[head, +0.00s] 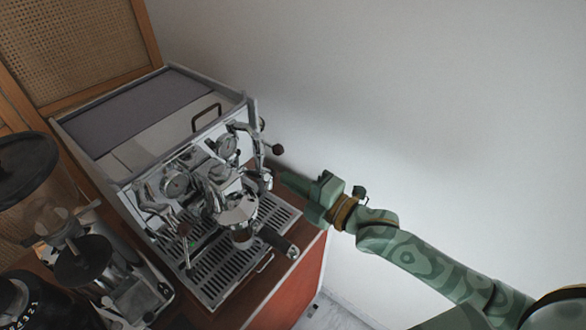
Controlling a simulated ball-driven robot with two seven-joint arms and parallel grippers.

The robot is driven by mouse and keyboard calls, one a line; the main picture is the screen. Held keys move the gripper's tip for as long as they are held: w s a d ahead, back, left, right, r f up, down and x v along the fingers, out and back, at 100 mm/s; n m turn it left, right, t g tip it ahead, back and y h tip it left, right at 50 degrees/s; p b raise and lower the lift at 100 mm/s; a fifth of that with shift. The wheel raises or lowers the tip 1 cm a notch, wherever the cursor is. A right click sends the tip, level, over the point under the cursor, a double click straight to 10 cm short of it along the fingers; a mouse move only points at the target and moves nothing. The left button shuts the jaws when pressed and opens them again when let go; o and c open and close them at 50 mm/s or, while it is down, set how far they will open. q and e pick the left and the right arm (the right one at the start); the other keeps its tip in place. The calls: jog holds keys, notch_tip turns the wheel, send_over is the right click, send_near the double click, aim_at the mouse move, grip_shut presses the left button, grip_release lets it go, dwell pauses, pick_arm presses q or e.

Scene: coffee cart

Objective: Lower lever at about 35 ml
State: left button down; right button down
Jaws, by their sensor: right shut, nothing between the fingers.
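The espresso machine (140,135) is a steel box with a chrome group (222,180) on its front. What looks like the lever (264,180) is at the right side of the group, small and partly lost among chrome parts. My right gripper (283,177) reaches in from the right, shut and empty, its tips close beside that lever; contact cannot be told. My left gripper is not in view.
The slotted drip tray (215,275) lies under the group. A dark-knobbed valve (277,149) sits above my right fingertips. A grinder (85,265) stands at the left, and a cane panel (75,45) is behind.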

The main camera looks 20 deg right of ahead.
aim_at(266, 173)
jog(key=shift+n, duration=0.4)
jog(key=b+x, duration=0.1)
jog(key=x, duration=0.1)
jog(key=b+x, duration=0.1)
jog(key=x, duration=0.1)
jog(key=b+x, duration=0.1)
jog(key=x, duration=0.2)
jog(key=shift+a+f, duration=0.2)
jog(key=shift+f, duration=0.05)
jog(key=shift+w+a+r+p, duration=0.1)
jog(key=shift+r+p, duration=0.15)
jog(key=shift+p, duration=0.2)
dwell(6.2)
